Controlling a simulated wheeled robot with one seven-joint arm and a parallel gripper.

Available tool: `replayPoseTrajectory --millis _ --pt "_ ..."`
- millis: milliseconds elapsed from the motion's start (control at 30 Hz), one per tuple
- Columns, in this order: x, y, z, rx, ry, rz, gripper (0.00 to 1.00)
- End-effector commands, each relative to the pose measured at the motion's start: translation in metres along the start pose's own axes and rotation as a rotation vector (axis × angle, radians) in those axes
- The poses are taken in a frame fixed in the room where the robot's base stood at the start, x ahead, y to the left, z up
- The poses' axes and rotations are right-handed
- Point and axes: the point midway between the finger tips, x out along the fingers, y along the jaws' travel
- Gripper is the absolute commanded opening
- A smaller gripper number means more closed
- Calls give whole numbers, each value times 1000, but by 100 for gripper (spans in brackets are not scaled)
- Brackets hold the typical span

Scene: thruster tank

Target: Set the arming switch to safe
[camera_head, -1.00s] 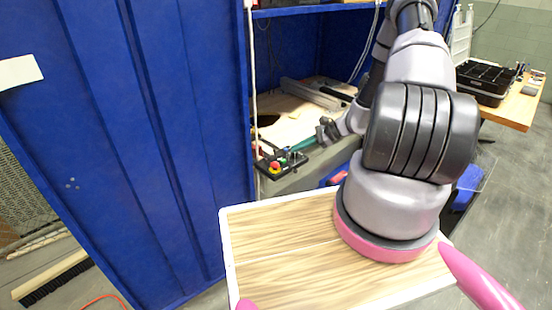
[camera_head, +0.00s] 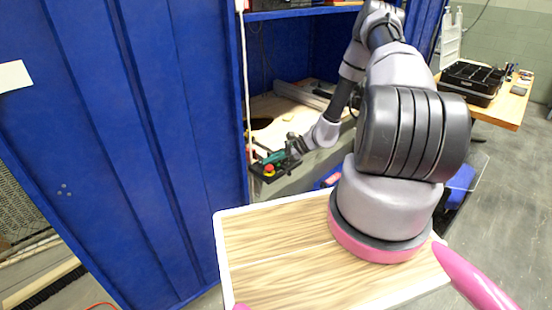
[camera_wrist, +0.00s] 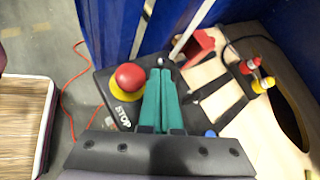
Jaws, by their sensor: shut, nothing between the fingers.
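The black control box (camera_head: 256,171) sits at the front of the bench inside the blue cabinet. It also shows in the wrist view (camera_wrist: 104,84), with a red stop button (camera_wrist: 130,77) on a yellow base and a "STOP" label. My gripper (camera_wrist: 160,72) has green fingers, shut and empty, reaching over the box just right of the button. In the head view, my gripper (camera_head: 266,160) is over the box. A small pale knob (camera_wrist: 158,61) shows at the fingertips and may be the arming switch. Its setting and any contact cannot be told. The fingers hide part of the box.
Red-and-yellow connectors (camera_wrist: 257,75) and a red block (camera_wrist: 199,46) lie on the bench to the right. A blue cabinet wall (camera_head: 120,150) stands to the left. A red cable (camera_wrist: 75,75) runs beside the box.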

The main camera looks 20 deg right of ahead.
Motion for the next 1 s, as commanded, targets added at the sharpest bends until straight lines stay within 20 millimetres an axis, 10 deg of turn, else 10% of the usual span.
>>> replayPoseTrajectory --millis 1000 --pt "1 -4 4 64 63 67 0"
